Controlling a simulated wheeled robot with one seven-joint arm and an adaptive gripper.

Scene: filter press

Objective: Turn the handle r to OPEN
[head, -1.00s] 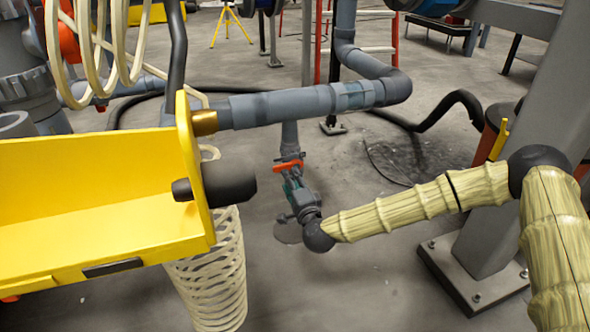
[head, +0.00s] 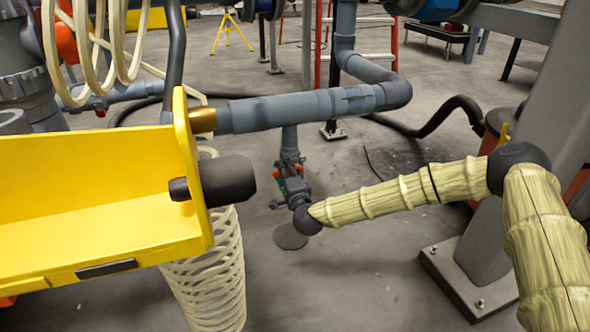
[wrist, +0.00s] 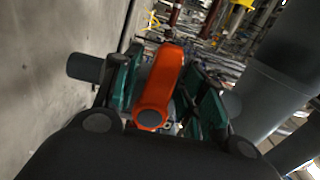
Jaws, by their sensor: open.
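The orange valve handle (wrist: 168,72) shows large in the wrist view. Its round hub (wrist: 152,117) is at the near end and the lever extends away from it. My gripper (wrist: 170,88) is open, with a green-padded finger on each side of the handle. The left finger is close to the lever; I cannot tell if either finger touches it. In the head view my gripper (head: 292,182) is at the bottom of the vertical grey pipe (head: 290,140). Only small orange parts of the handle (head: 299,169) show there; the rest is hidden behind my gripper.
A thick grey horizontal pipe (head: 290,107) runs above my gripper. A yellow bracket (head: 100,200) with a black knob (head: 228,181) stands at the left, above a cream coil (head: 210,275). A grey post (head: 490,225) stands at the right. The floor around is mostly clear.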

